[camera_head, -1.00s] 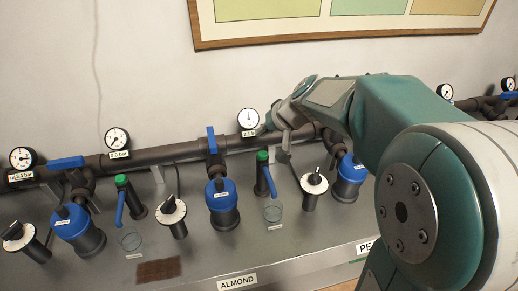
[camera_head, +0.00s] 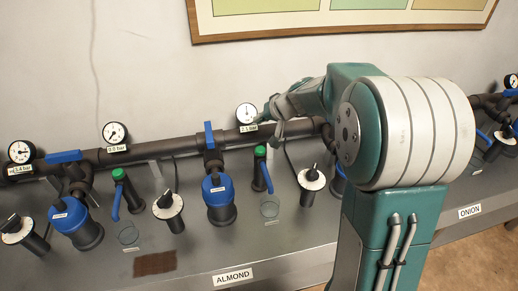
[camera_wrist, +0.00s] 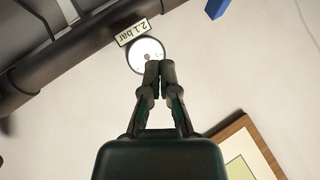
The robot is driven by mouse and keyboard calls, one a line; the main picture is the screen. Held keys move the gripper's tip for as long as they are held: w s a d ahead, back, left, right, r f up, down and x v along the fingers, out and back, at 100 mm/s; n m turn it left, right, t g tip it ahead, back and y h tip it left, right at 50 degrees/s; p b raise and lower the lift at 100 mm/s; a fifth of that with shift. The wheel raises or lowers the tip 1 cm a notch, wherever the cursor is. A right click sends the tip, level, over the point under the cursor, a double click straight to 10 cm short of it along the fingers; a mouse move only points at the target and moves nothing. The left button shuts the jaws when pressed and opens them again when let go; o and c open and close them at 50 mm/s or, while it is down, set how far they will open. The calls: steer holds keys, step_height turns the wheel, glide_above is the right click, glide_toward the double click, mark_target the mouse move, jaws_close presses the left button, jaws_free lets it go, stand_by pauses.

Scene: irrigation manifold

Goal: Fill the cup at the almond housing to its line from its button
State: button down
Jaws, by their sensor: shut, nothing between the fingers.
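The ALMOND label (camera_head: 233,277) is on the bench's front edge. Above it stands a blue-capped housing (camera_head: 219,203); its own small tag is unreadable. Clear cups stand on both sides of it, one at the left (camera_head: 128,235) and one at the right (camera_head: 269,208). Each is below a green-topped tap with a blue lever, one left (camera_head: 119,175) and one right (camera_head: 260,152). I cannot read cup lines or water levels. My gripper (camera_head: 264,117) is at the right of the 2.1 bar gauge (camera_head: 246,112). In the wrist view my gripper (camera_wrist: 159,66) is shut and empty, overlapping that gauge.
A dark pipe (camera_head: 135,154) with blue-handled valves runs along the wall behind the housings. Black-knobbed dials (camera_head: 167,205) stand between the taps and housings. A brown grate (camera_head: 155,263) lies at the front left. My arm covers the bench's right part.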

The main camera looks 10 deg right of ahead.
mark_target(257, 147)
steer(key=shift+d+f, duration=0.15)
steer(key=shift+f, duration=4.2)
steer(key=shift+f, duration=0.15)
steer(key=shift+f, duration=0.2)
steer(key=shift+s+f, duration=0.1)
steer(key=shift+f, duration=0.45)
steer(key=shift+r, duration=1)
steer(key=shift+r, duration=2.5)
